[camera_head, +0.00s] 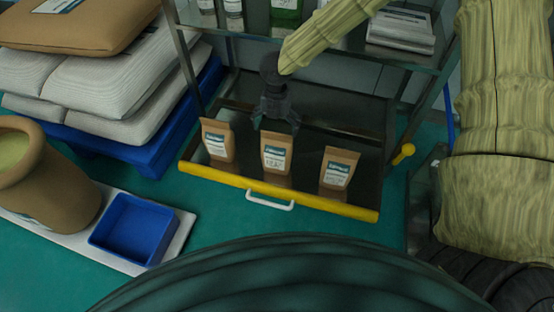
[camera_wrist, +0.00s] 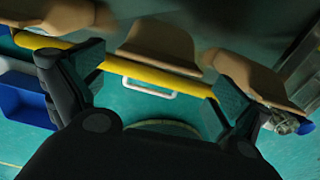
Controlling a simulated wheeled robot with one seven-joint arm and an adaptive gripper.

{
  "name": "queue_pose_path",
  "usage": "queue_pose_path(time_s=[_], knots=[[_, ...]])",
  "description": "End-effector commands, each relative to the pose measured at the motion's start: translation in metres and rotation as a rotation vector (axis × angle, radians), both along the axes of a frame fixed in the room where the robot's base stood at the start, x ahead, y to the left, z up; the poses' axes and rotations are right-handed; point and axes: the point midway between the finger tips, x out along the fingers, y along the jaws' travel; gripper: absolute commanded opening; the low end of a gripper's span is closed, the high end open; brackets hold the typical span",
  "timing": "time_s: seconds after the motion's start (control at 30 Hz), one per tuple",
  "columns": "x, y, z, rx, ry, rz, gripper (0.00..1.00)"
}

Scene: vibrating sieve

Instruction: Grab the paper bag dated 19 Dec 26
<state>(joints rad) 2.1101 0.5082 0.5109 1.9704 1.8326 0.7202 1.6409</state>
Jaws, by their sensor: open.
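Three brown paper bags with printed labels stand upright in a row in an open drawer: a left bag (camera_head: 218,142), a middle bag (camera_head: 276,155) and a right bag (camera_head: 339,170). The dates on their labels are too small to read. My gripper (camera_head: 276,121) is open and empty, pointing down above and just behind the middle bag. In the wrist view my gripper (camera_wrist: 150,95) has its fingers spread, with the middle bag (camera_wrist: 152,45) between and beyond them. The right bag (camera_wrist: 255,82) lies past the right finger there, and part of another bag (camera_wrist: 62,17) shows at upper left.
The drawer (camera_head: 330,208) has a yellow front edge and a white handle (camera_head: 270,201). Shelves with bottles and a paper stack (camera_head: 400,30) stand above. Sacks on a blue pallet (camera_head: 165,150) are at left. A blue tray (camera_head: 132,230) and open sack (camera_head: 45,175) sit front left.

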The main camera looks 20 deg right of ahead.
Motion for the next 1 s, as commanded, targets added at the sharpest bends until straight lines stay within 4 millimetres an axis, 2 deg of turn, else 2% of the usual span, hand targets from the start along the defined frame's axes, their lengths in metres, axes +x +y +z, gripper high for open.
queue_pose_path(time_s=[0.03, 0.27, 0.7, 1.0], knots=[[0.0, 0.0, -0.008, 0.0, 0.0, 0.001, 1.0], [0.001, -0.001, -0.017, -0.001, -0.001, 0.002, 1.0], [0.005, -0.004, -0.06, -0.001, -0.001, 0.003, 1.0], [0.005, -0.004, -0.061, -0.001, -0.001, 0.003, 0.98]])
